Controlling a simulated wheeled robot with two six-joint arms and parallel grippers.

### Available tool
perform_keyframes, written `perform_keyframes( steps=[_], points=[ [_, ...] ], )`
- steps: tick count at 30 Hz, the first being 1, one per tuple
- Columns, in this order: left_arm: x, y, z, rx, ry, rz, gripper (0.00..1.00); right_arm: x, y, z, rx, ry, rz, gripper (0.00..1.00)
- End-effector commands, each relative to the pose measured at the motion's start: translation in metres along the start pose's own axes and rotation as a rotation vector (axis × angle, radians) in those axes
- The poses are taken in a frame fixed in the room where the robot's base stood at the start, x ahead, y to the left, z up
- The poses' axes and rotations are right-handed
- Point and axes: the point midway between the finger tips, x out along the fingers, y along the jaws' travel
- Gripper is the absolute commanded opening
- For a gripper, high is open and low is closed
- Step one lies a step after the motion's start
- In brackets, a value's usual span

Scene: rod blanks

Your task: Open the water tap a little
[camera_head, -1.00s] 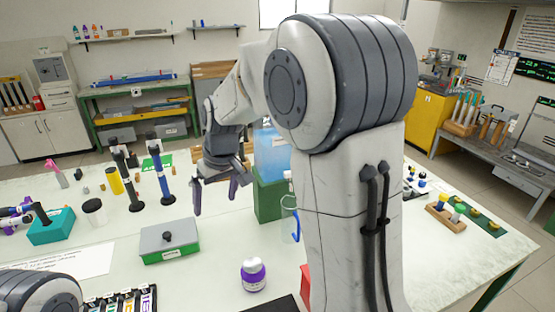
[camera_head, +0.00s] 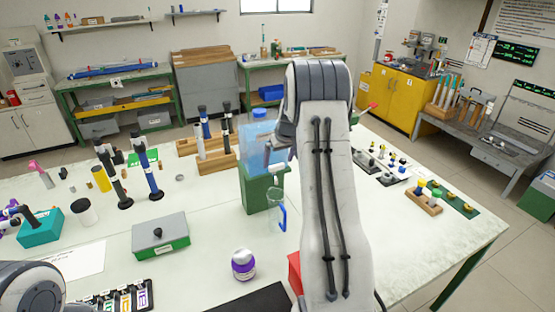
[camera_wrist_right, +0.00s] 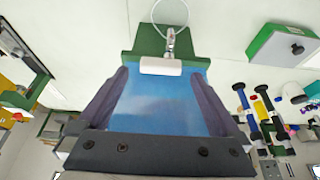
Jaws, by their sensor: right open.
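A blue see-through water tank (camera_head: 258,135) stands on a green stand (camera_head: 262,197) in the middle of the table. Its tap has a broad white lever (camera_wrist_right: 160,66) and a metal spout (camera_wrist_right: 170,42), seen in the right wrist view. A clear jug (camera_head: 275,218) with a blue handle stands below the tap; its round rim (camera_wrist_right: 170,12) shows in the wrist view. My right gripper (camera_wrist_right: 163,78) is open, its fingers on either side of the lever and apart from it. In the head view my arm hides part of the tank. My left gripper is out of view.
A grey-and-green box (camera_head: 160,236) and a purple-labelled bottle (camera_head: 243,264) stand left of the jug. Wooden racks with rods (camera_head: 215,160) stand behind the tank's left side. The white tabletop (camera_head: 205,210) between box and stand is clear.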

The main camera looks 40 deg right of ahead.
Motion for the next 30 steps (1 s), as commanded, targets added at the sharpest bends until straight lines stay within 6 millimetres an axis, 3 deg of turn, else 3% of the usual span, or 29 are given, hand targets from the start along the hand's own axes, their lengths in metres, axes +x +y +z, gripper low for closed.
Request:
perform_keyframes(
  steps=[6,15,17,22,30],
  points=[
    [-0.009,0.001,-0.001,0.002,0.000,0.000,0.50,0.020,-0.001,-0.001,0.000,0.000,-0.001,1.00],
    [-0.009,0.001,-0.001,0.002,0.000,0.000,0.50,0.023,-0.001,-0.001,0.000,0.001,0.000,1.00],
    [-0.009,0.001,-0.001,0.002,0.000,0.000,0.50,0.023,-0.001,-0.001,0.000,0.001,0.000,0.81],
    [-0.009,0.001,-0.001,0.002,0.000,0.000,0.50,0.023,-0.001,-0.001,0.000,0.001,0.000,0.17],
    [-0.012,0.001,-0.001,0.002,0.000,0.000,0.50,0.022,-0.002,0.001,0.071,-0.003,0.030,0.17]
  ],
)
